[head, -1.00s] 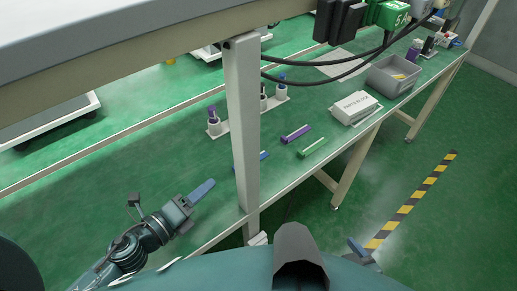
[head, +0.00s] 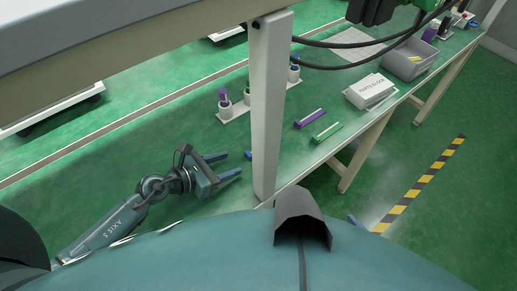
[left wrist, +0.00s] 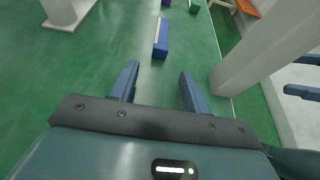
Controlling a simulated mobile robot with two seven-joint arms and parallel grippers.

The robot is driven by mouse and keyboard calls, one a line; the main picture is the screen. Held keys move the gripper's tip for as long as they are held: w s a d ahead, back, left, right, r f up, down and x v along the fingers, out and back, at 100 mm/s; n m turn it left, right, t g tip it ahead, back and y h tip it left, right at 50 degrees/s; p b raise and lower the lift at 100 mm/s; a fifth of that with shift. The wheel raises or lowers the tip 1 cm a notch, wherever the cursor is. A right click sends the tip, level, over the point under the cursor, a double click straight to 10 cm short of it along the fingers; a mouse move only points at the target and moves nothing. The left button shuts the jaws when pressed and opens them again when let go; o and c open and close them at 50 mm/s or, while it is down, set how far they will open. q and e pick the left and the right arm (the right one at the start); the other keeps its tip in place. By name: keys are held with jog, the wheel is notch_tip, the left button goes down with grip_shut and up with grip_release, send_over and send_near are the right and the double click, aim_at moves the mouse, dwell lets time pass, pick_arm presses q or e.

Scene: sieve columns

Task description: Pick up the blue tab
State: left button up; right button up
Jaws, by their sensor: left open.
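The blue tab (left wrist: 161,40) is a small block with a paler top. In the left wrist view it lies on the green bench top, ahead of my left gripper (left wrist: 155,88) and roughly in line with the gap between its fingers. In the head view only a bit of the blue tab (head: 248,155) shows, beside the post, which hides the rest. My left gripper (head: 231,163) is open and empty, its fingers short of the tab. A small blue piece (head: 354,220), perhaps a finger of my right gripper, shows at the bench's near side.
A pale upright post (head: 271,110) stands close right of the tab. Beyond lie a purple tab (head: 309,118) and a green tab (head: 327,133). A white rack (head: 234,112) with tubes, a white box (head: 371,92) and a grey bin (head: 409,64) stand farther back.

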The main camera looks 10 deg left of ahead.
aim_at(247, 156)
pick_arm(q)
jog(key=x, duration=0.5)
jog(key=shift+w+d+r, duration=0.1)
jog(key=shift+w+r, duration=0.1)
grip_shut()
jog(key=shift+r, duration=0.15)
